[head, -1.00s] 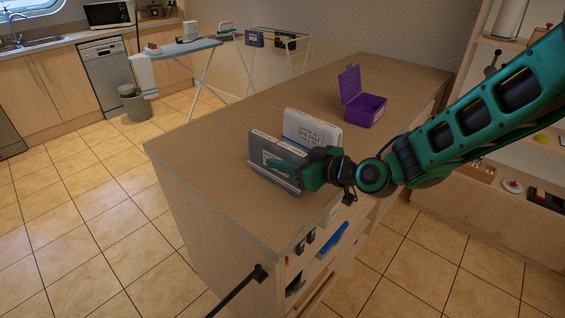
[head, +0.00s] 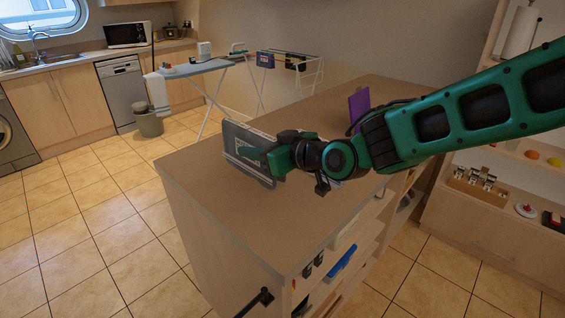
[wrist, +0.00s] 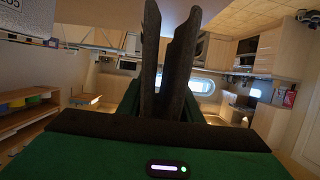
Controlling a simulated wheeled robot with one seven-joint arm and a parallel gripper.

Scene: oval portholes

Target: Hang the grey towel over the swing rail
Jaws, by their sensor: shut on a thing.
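The grey towel (head: 240,151) looks like a stiff folded slab with a pale outlined pattern. My gripper (head: 282,158) is shut on it, and a green finger lies across its face. In the wrist view the towel (wrist: 178,65) stands edge-on as two dark layers between the green fingers. It is over the kitchen island; I cannot tell whether it touches the top. A black rod with a bracket (head: 264,296), which looks like the swing rail, sticks out from the island's near end at the bottom of the head view. Its outer end is cut off.
The island top (head: 225,205) is bare in front of the towel. A purple open box (head: 358,103) stands behind my arm. A white lettered thing (wrist: 10,12) shows in the wrist view. Tiled floor (head: 100,240) is clear left of the island. An ironing board (head: 195,68) and drying rack (head: 300,75) stand behind.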

